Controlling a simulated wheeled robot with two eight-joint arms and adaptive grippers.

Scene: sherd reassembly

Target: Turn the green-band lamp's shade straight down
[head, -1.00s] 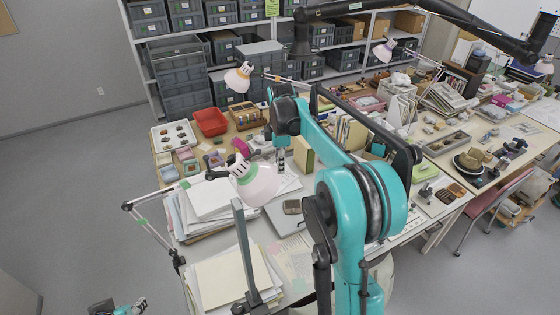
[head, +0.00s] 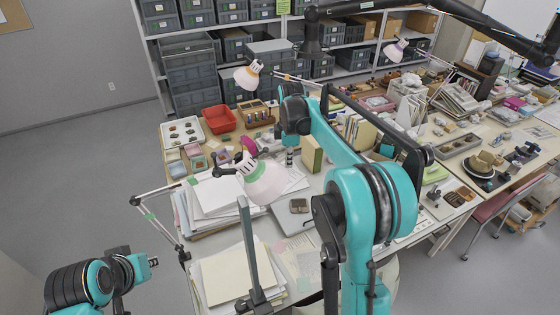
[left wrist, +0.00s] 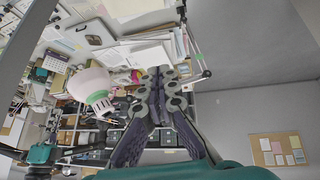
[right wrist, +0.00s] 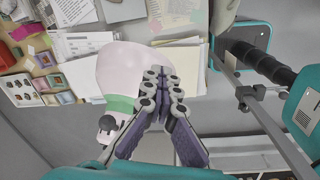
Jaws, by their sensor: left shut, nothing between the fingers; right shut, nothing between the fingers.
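The green-band lamp's shade (head: 266,185) is pale pink-white with a green band near its narrow end. In the head view it hangs over the desk, tilted, its wide end toward the lower right. In the left wrist view the shade (left wrist: 88,84) is left of my left gripper (left wrist: 160,74), which is shut and empty, apart from it. In the right wrist view the shade (right wrist: 122,68) lies behind and left of my right gripper (right wrist: 162,76), shut and empty; whether they touch I cannot tell. In the head view both grippers' fingertips are not clearly visible.
Paper stacks (head: 226,275) cover the desk under the lamp. The lamp's jointed arm (head: 150,212) stands at the desk's left edge. A second lamp (head: 248,76), a red tray (head: 219,119) and a white tray (head: 181,132) are farther back. Floor at left is clear.

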